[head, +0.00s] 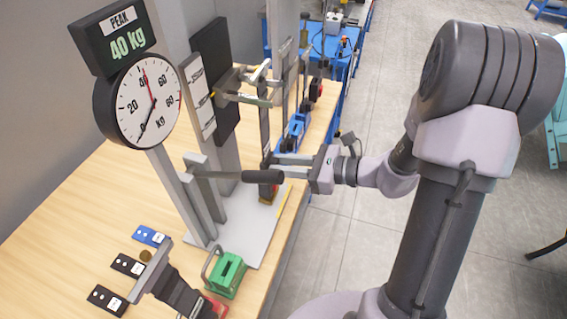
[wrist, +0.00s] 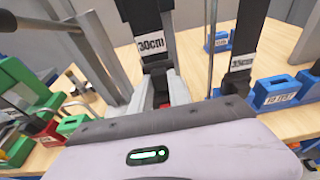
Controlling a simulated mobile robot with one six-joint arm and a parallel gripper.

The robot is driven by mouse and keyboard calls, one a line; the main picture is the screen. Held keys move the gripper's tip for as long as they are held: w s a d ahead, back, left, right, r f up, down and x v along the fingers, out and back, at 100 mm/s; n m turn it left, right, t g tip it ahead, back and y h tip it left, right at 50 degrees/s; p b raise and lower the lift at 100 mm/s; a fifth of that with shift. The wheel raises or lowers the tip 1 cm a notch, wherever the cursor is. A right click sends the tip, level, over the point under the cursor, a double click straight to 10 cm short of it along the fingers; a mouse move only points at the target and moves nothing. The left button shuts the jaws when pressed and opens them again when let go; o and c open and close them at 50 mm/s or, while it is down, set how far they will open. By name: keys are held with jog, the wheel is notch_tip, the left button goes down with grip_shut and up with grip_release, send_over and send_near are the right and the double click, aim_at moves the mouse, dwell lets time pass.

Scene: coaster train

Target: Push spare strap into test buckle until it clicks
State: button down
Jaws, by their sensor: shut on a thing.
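My gripper (head: 274,165) is shut beside the test stand, on the lower part of a black strap. In the wrist view this strap (wrist: 153,42) carries a "30cm" label and runs down between the fingers (wrist: 162,90). A small red part shows low between them. In the head view the strap (head: 265,132) stands upright. A dark and reddish block (head: 268,191) sits below my gripper on the grey base, partly hidden by the lever grip. The label does not show whether this is the spare strap. I cannot tell whether a tongue is inside a buckle.
A lever with a black grip (head: 262,176) crosses close to my gripper. The dial (head: 140,100) stands under a "PEAK 40 kg" display (head: 115,38). A blue block (wrist: 275,92) and a "35cm" strap (wrist: 243,55) are right in the wrist view.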

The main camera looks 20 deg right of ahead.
jog(key=shift+f+b, duration=0.5)
jog(key=shift+f, duration=0.2)
jog(key=c, duration=1.2)
grip_release()
jog(key=shift+o, duration=0.2)
jog(key=p+v, duration=0.4)
jog(key=v, duration=1.3)
jog(key=shift+d, duration=0.2)
